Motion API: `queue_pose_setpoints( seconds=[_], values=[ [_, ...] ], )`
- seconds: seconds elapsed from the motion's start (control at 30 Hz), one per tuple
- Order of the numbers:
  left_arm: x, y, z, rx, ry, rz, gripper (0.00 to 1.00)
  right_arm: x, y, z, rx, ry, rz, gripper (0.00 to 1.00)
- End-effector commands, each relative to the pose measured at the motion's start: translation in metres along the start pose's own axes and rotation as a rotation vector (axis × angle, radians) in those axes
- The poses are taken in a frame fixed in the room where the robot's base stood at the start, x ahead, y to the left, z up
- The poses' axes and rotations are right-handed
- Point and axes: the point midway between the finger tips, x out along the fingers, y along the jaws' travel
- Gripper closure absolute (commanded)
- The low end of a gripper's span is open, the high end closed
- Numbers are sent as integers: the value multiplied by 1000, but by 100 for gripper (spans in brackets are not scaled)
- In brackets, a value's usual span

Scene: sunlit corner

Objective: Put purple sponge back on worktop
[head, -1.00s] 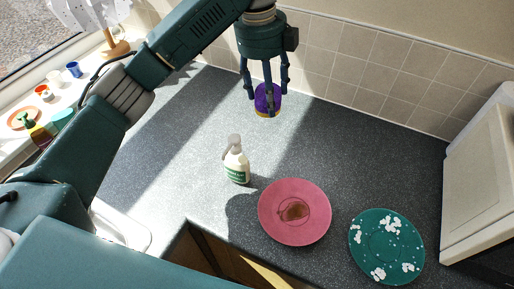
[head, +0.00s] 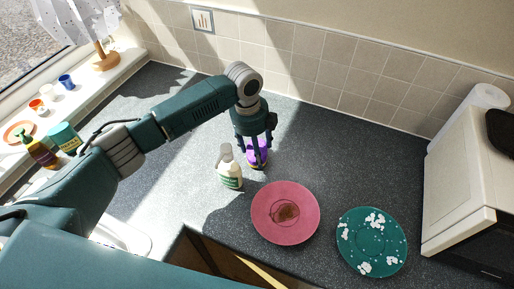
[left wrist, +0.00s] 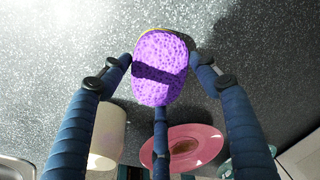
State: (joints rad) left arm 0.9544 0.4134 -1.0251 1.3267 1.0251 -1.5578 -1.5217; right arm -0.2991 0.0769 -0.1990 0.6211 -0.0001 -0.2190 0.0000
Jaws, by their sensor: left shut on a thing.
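The purple sponge (left wrist: 160,68) is between the fingers of my left gripper (head: 256,158). In the left wrist view my left gripper (left wrist: 160,75) is shut on it, with a dark shadow band across its face. In the head view the sponge (head: 257,152) is partly hidden by the fingers. It is low over the grey speckled worktop (head: 330,140), just behind the spray bottle; whether it touches the surface I cannot tell. My right gripper is not in view.
A white spray bottle (head: 229,172) stands close in front of my left gripper. A pink plate (head: 266,222) with a brown stain and a green plate (head: 357,255) with white bits lie to the right. A white appliance (head: 455,185) stands far right. Worktop behind is clear.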

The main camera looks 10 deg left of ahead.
Motion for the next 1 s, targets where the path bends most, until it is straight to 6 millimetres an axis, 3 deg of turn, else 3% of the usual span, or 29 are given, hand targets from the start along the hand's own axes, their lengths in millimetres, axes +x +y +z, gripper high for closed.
queue_pose_setpoints(
  seconds=[0.43,0.47,0.53,0.83,1.0],
  values=[
    [9,0,0,0,-1,-1,60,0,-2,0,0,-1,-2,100],
    [8,0,1,1,-1,-2,33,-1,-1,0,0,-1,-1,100],
    [8,0,0,1,-1,-1,20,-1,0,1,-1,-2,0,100],
    [7,0,1,1,-1,-2,20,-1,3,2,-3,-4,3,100],
    [-7,-1,1,2,-2,-5,20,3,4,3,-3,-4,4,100]
  ],
)
